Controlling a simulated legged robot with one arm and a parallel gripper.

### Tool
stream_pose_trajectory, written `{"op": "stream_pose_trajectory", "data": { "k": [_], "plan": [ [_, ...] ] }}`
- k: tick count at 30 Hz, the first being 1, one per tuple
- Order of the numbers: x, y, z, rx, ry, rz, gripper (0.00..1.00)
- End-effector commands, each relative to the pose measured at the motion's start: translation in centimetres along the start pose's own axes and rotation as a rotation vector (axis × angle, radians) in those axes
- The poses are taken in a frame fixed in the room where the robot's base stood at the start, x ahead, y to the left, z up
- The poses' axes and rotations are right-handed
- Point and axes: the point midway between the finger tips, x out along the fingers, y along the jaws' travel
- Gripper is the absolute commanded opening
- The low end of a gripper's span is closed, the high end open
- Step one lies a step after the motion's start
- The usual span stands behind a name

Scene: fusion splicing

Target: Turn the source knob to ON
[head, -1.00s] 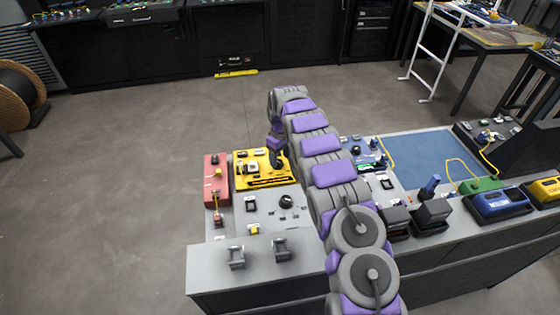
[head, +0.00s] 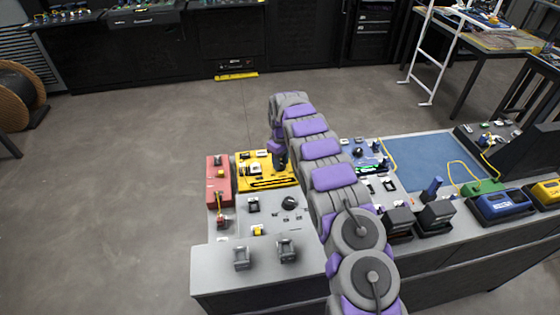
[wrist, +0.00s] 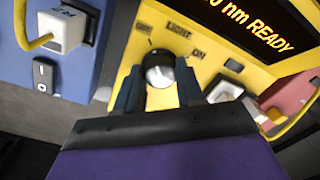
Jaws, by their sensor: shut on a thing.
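The source knob (wrist: 159,70) is a small round knob, dark on top and pale below, on a yellow panel (wrist: 222,70) in the wrist view. The word LIGHT is printed above it, ON is to its right, and a partly readable label is at its left. My gripper (wrist: 159,90) has its two dark fingers on either side of the knob and is shut on it. Which label the knob points to is hard to tell. In the head view my gripper (head: 279,160) is over the yellow unit (head: 252,180), and the knob is hidden.
A lit display reading READY (wrist: 255,22) is above and right of the knob. A blue unit with a white connector (wrist: 62,28) and yellow cable is at left. A red unit (head: 218,182) is left of the yellow one. Grey panel controls (head: 289,202) are nearer.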

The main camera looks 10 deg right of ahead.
Motion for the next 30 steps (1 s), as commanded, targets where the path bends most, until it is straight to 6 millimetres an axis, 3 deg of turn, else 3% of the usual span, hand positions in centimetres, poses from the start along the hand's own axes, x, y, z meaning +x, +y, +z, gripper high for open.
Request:
{"op": "stream_pose_trajectory", "data": {
  "k": [14, 30],
  "plan": [
    [-0.25, -0.21, -0.28, 0.055, 0.006, -0.001, 0.07],
    [-0.46, -0.27, -0.32, 0.494, 0.021, -0.001, 0.07]
  ]
}}
